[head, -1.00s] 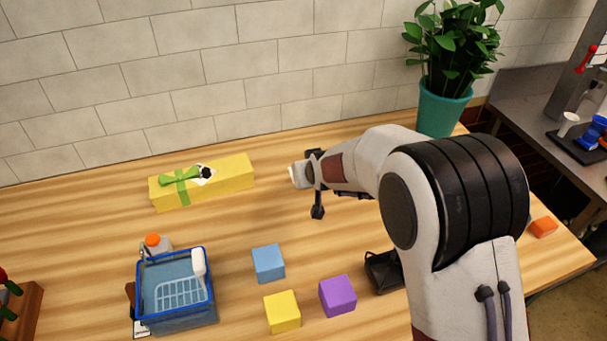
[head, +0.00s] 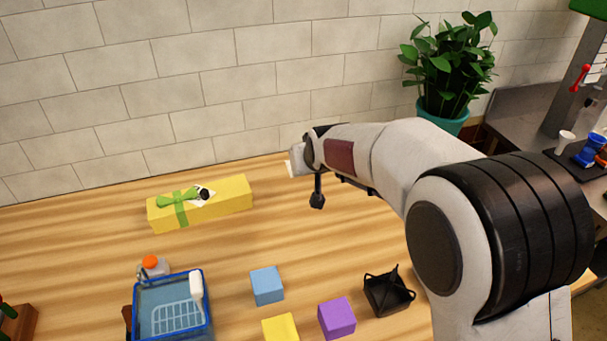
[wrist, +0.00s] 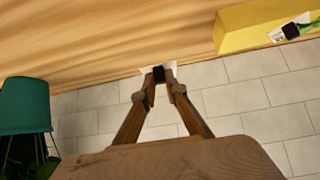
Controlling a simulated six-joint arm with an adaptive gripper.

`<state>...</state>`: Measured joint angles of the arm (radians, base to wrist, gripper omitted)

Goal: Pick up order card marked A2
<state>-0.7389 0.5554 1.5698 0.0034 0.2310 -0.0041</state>
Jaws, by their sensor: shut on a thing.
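My gripper (wrist: 160,84) is shut in the wrist view, its two fingers meeting at a small white card (wrist: 171,67). A dark patch shows at the fingertips. In the head view, a bit of the white card (head: 289,169) sticks out to the left of my gripper, and the arm hides most of the rest. The card appears held above the wooden counter, near the wall. I cannot read any marking on it.
A yellow box (head: 225,199) with a green bow and a white tag lies left of my gripper. A blue basket (head: 208,300), blue block (head: 267,286), purple block (head: 337,319), yellow block (head: 279,328) and black basket (head: 389,293) stand nearer. A potted plant (head: 441,110) stands right.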

